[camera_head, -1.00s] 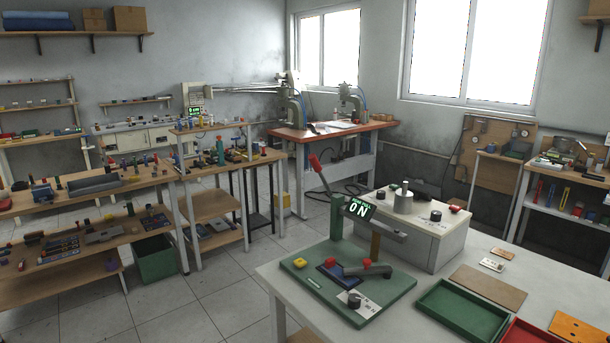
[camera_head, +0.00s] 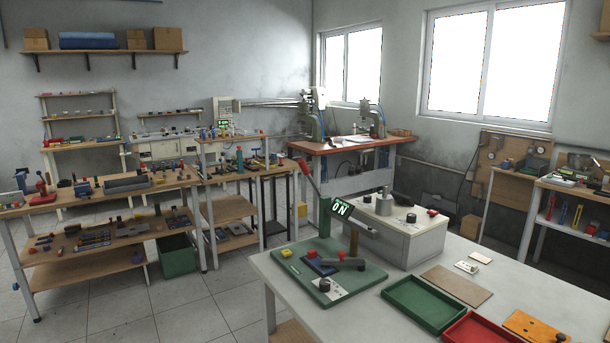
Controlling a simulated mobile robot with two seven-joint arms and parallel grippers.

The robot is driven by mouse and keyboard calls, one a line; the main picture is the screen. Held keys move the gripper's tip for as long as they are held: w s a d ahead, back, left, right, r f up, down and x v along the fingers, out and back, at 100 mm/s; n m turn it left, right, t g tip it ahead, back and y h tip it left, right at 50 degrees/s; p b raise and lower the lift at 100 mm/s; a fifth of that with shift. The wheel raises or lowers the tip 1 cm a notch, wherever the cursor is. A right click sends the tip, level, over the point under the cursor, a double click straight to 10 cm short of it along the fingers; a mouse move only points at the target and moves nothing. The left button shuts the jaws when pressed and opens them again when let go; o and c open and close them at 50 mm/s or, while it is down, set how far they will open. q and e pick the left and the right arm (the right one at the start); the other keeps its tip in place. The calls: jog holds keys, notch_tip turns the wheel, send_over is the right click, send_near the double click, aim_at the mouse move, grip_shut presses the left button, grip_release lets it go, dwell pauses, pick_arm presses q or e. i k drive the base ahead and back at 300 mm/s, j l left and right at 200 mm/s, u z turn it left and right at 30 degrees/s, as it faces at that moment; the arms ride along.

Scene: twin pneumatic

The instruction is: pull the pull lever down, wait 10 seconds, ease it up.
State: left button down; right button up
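On the white table in front stands a green baseplate (camera_head: 368,280) with a green upright post (camera_head: 325,218). A lever with a red grip (camera_head: 303,165) tilts up and to the left above the post. Beside it a small dark display (camera_head: 342,209) reads "ON" in pale green. A lower short lever with red knobs (camera_head: 340,254) lies on the baseplate; which of the two is the pull lever is not labelled legibly. Neither of my grippers is in view, and nothing touches the levers.
A grey box (camera_head: 400,233) with knobs stands behind the baseplate. A green tray (camera_head: 428,328), a red tray (camera_head: 480,330), a brown board (camera_head: 457,285) and an orange plate (camera_head: 532,326) lie to the right. Tiled floor (camera_head: 180,310) is open at the left.

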aim_at(304, 169)
jog(key=k+l, duration=0.3)
jog(key=i+z, duration=0.1)
jog(key=z, duration=0.25)
jog(key=j+z, duration=0.1)
jog(key=z, duration=0.25)
jog(key=i+j+z, duration=0.1)
jog(key=z, duration=0.2)
jog(key=i+j+z, duration=0.25)
jog(key=j, duration=0.2)
jog(key=j+z, duration=0.25)
jog(key=j, duration=0.15)
jog(key=i+j+z, duration=0.1)
jog(key=j, duration=0.85)
jog(key=i+j+z, duration=0.1)
jog(key=j, duration=0.8)
